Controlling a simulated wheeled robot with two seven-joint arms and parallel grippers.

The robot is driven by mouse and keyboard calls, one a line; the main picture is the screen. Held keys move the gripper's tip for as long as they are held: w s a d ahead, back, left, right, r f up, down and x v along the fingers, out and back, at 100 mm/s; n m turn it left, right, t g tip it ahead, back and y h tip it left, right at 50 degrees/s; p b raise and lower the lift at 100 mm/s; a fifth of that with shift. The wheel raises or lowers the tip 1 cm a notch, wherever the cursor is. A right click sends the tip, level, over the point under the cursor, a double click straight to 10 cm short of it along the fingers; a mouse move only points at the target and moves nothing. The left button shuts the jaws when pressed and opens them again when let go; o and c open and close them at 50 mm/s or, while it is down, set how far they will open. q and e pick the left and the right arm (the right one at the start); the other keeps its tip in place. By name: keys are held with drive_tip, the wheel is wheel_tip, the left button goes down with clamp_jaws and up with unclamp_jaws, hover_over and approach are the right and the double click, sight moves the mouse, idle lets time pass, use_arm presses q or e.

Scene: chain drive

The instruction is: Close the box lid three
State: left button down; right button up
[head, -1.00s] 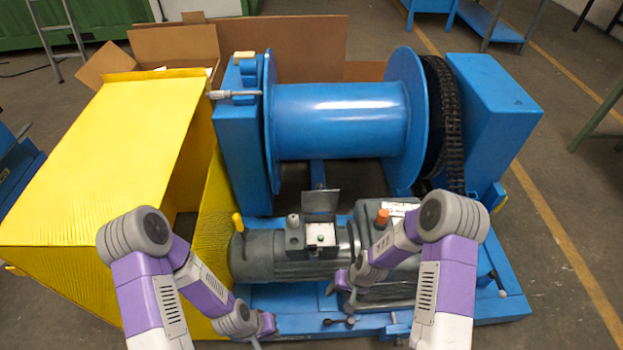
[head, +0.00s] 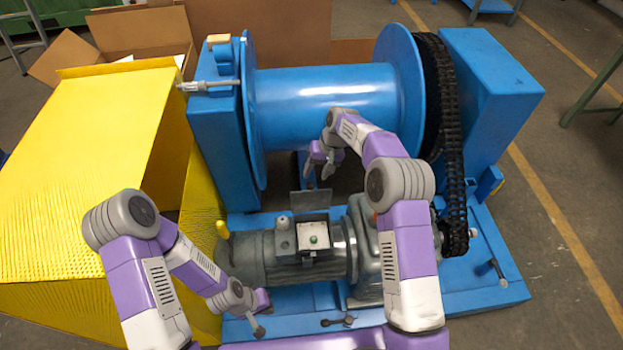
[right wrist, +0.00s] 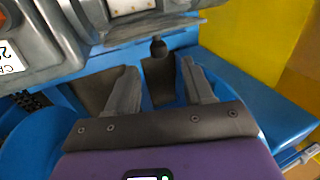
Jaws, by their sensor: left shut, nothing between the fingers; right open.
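A small grey box (head: 313,238) with a white inside and a green button sits on top of the grey motor (head: 265,256). Its grey lid (head: 310,199) stands open at the box's back edge; the lid also shows edge-on in the right wrist view (right wrist: 150,30). My right gripper (head: 318,168) is open and empty, behind and above the lid, in front of the blue drum. In the right wrist view its fingers (right wrist: 160,82) point toward the lid and a dark round knob (right wrist: 158,47). My left gripper (head: 262,316) is shut and empty, low in front of the motor.
A large blue drum (head: 325,105) stands behind the motor, with a black chain (head: 450,140) to its right. A yellow guard (head: 90,150) stands on the left. Cardboard boxes (head: 140,35) lie at the back left.

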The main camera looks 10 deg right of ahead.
sight(311, 183)
drive_tip(key=b+x, duration=0.1)
drive_tip(key=x, duration=0.4)
drive_tip(key=shift+f, duration=0.15)
clamp_jaws()
